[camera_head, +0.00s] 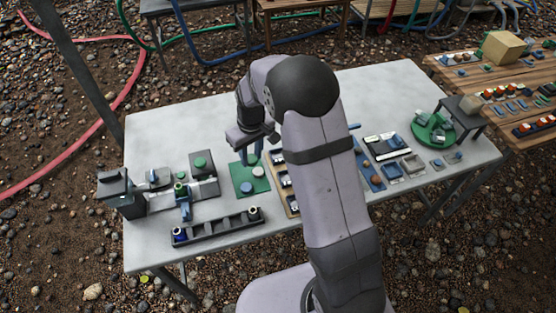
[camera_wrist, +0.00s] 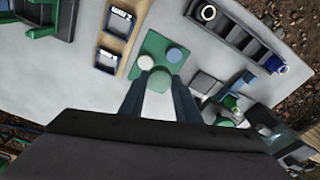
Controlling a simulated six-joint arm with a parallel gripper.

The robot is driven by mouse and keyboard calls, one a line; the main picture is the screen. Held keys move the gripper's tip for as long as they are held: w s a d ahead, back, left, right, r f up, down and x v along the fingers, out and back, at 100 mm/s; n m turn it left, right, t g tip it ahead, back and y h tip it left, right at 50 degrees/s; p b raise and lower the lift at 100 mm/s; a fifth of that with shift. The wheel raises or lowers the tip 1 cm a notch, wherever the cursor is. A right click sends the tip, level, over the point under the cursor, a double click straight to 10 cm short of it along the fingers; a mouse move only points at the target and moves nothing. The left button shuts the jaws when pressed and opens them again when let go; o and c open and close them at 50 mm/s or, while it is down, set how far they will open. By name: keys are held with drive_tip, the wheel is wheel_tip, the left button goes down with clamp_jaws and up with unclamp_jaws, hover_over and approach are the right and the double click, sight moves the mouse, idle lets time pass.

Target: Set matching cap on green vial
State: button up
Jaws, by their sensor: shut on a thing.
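My gripper (camera_head: 250,160) is low over a small green mat (camera_head: 239,171); the mat also shows in the wrist view (camera_wrist: 155,45). A white cap (camera_wrist: 145,62) and a blue cap (camera_wrist: 174,55) lie on the mat just beyond the fingertips. The green vial (camera_head: 180,188) stands upright and open in a holder with a blue clamp, left of the mat; in the wrist view its green top (camera_wrist: 231,102) is at the right.
A dark rack (camera_head: 218,227) near the table's front edge holds a blue vial (camera_head: 180,235) and a white one (camera_head: 253,212). A dark block with a green disc (camera_head: 200,162) stands behind the clamp holder. A wooden tray (camera_wrist: 117,40) lies right of the mat. Bare table lies behind.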

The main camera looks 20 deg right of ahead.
drive_tip(key=w+a+r+p, duration=0.1)
drive_tip(key=a, duration=0.5)
drive_tip(key=w+a+r+n+p, duration=0.1)
drive_tip(key=a+r+p, duration=0.1)
drive_tip(key=a, duration=0.4)
drive_tip(key=w+a+r+n+p, duration=0.1)
drive_tip(key=a+p, duration=0.1)
drive_tip(key=a, duration=0.4)
drive_tip(key=shift+w+r, duration=0.2)
drive_tip(key=shift+w, duration=0.15)
drive_tip(key=s+a+f+m+b, duration=0.1)
drive_tip(key=a+f+m, duration=0.1)
drive_tip(key=a, duration=0.4)
drive_tip(key=shift+s+f, duration=0.2)
drive_tip(key=shift+f, duration=0.05)
drive_tip(key=shift+f+b, duration=1.5)
drive_tip(key=shift+f, duration=0.75)
drive_tip(key=shift+f, duration=0.15)
drive_tip(key=shift+f+b, duration=0.45)
drive_tip(key=shift+f, duration=0.15)
drive_tip(key=shift+f, duration=0.15)
